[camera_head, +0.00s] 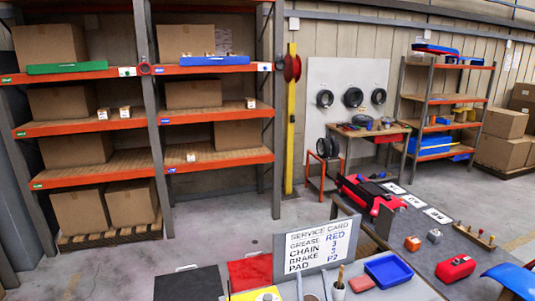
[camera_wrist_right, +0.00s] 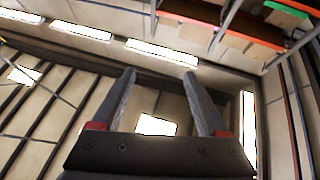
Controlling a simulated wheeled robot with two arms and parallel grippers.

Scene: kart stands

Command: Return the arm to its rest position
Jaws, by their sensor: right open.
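My right gripper (camera_wrist_right: 158,76) shows in the right wrist view. Its two grey fingers, with red patches near their bases, stand apart with nothing between them. It is tilted up, with ceiling panels and bright lamps behind it. No object touches the fingers. In the head view I cannot make out either arm clearly. My left gripper is not in view.
Orange shelves (camera_head: 100,125) with boxes stand at the left. A workbench (camera_head: 368,131) stands at the back. Open floor lies between.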

